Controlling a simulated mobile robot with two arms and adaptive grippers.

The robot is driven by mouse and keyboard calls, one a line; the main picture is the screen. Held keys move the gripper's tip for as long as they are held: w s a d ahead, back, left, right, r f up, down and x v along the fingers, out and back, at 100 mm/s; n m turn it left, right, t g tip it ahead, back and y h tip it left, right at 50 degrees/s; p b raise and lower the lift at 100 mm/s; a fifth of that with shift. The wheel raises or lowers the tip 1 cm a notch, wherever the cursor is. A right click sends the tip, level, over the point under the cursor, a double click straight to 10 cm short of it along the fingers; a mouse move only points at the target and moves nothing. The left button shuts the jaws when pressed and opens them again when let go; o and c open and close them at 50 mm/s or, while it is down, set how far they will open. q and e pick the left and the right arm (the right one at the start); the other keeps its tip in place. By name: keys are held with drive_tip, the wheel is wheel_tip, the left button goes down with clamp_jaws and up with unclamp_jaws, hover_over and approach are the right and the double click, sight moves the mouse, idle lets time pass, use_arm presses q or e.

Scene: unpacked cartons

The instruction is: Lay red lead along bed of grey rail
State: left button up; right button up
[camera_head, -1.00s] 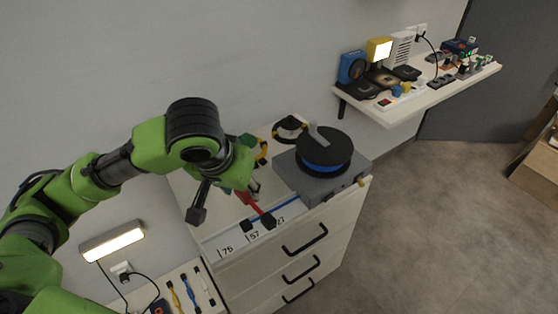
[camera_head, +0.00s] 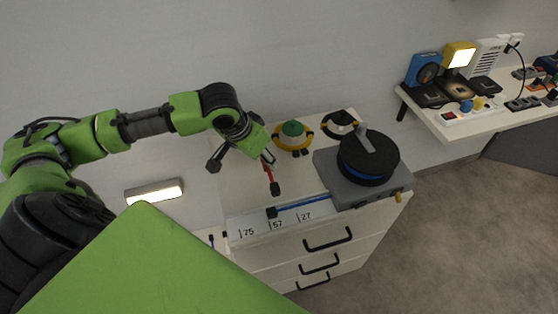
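The red lead (camera_head: 267,172) shows as a short red length with a black end, over the white cabinet top; its other end is hidden near my gripper. My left gripper (camera_head: 241,161) is above the cabinet top with its dark fingers spread apart. One finger is beside the red lead; I cannot tell whether they touch. A pale strip (camera_head: 259,226) marked 75, 57 and 27 runs along the cabinet's front edge. A blue lead (camera_head: 300,204) with a black end lies just behind the marks. I cannot make out a separate grey rail. My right gripper is not in view.
A grey box (camera_head: 341,189) with a black reel (camera_head: 368,158) stands at the cabinet's right. Yellow-and-black rings (camera_head: 291,138) and a black-and-white round object (camera_head: 339,124) stand behind. A crowded wall shelf (camera_head: 461,129) is at right. My green arm part covers the lower left.

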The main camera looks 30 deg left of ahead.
use_arm(q)
drive_tip(key=w+f, duration=0.4)
drive_tip(key=w+a+f, duration=0.1)
drive_tip(key=w+f, duration=0.1)
drive_tip(key=w, duration=0.1)
drive_tip(key=shift+f, duration=0.4)
wheel_tip(320, 180, down, 3)
drive_tip(key=shift+p, duration=0.35)
drive_tip(key=shift+f, duration=0.1)
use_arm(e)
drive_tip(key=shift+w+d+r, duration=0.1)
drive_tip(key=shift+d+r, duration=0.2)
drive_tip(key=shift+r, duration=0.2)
use_arm(q)
drive_tip(key=shift+f, duration=0.1)
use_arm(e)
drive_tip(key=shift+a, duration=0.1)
use_arm(q)
drive_tip(key=o, duration=1.2)
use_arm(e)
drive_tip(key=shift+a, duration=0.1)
